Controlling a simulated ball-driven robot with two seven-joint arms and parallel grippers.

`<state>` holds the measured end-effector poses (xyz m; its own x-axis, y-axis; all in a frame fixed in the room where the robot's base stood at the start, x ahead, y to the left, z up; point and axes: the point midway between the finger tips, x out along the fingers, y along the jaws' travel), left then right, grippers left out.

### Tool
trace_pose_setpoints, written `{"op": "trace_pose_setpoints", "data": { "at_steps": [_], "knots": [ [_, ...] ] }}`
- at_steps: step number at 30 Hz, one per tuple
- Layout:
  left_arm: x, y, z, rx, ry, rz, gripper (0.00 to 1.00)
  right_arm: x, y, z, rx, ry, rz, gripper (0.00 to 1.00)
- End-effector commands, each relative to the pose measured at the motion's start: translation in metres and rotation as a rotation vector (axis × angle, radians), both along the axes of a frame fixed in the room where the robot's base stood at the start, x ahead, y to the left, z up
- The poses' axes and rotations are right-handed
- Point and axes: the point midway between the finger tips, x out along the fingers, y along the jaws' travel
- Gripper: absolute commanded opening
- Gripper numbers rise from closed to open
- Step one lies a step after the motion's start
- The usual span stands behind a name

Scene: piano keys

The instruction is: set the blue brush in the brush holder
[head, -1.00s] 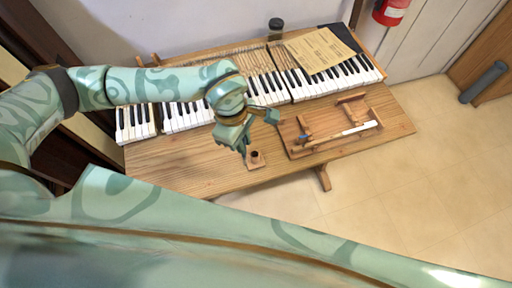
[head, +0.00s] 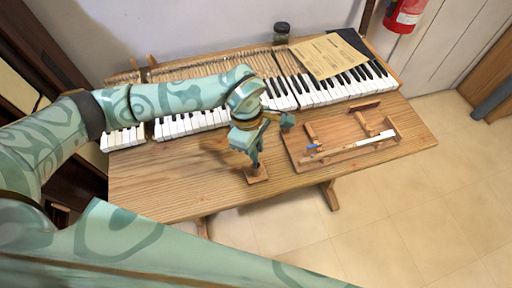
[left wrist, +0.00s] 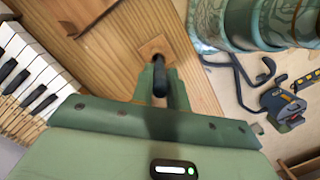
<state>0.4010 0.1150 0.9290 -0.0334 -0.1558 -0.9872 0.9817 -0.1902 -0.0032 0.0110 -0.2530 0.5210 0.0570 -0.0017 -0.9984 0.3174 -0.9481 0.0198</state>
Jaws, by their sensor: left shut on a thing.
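My left gripper (head: 255,160) is low over the brush holder (head: 257,177), a small square wooden block near the table's front edge. In the left wrist view the fingers (left wrist: 160,85) are shut on a slim dark rod (left wrist: 159,80), which I take for the brush's handle. No blue shows on it; its lower end is hidden. The rod lines up with the middle of the holder (left wrist: 148,48). I cannot tell whether it is inside the hole. My right gripper is not in view.
A wooden tray (head: 298,153) with a rail, a pale key-like bar (head: 375,138) and a small blue piece (head: 312,147) lies right of the holder. Piano keys (head: 335,88), a paper sheet (head: 328,55) and a dark jar (head: 282,33) are behind. Bare tabletop (head: 170,180) lies left.

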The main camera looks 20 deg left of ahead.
Motion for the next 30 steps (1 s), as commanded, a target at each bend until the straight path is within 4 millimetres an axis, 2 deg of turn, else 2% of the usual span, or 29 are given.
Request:
{"op": "trace_pose_setpoints", "data": {
  "at_steps": [6, 7, 9, 17, 20, 23, 30],
  "knots": [
    [0.0, 0.0, -0.003, 0.0, -0.001, 0.0, 0.0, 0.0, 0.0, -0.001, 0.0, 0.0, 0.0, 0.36],
    [0.0, 0.0, -0.003, 0.0, -0.001, 0.0, 0.21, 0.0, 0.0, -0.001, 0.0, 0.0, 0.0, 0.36],
    [0.0, 0.0, -0.002, 0.0, -0.001, 0.001, 0.37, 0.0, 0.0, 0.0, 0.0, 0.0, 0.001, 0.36],
    [0.0, 0.0, -0.002, 0.0, -0.001, 0.001, 0.37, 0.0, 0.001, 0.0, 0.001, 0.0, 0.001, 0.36],
    [0.0, 0.001, 0.005, 0.0, -0.002, 0.001, 0.37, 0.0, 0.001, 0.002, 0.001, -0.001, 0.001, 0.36],
    [0.002, 0.003, 0.022, 0.0, -0.005, 0.001, 0.37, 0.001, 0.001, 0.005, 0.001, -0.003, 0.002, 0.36],
    [0.004, 0.012, 0.079, 0.001, -0.006, 0.001, 0.37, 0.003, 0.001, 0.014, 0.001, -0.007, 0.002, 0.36]
  ]
}}
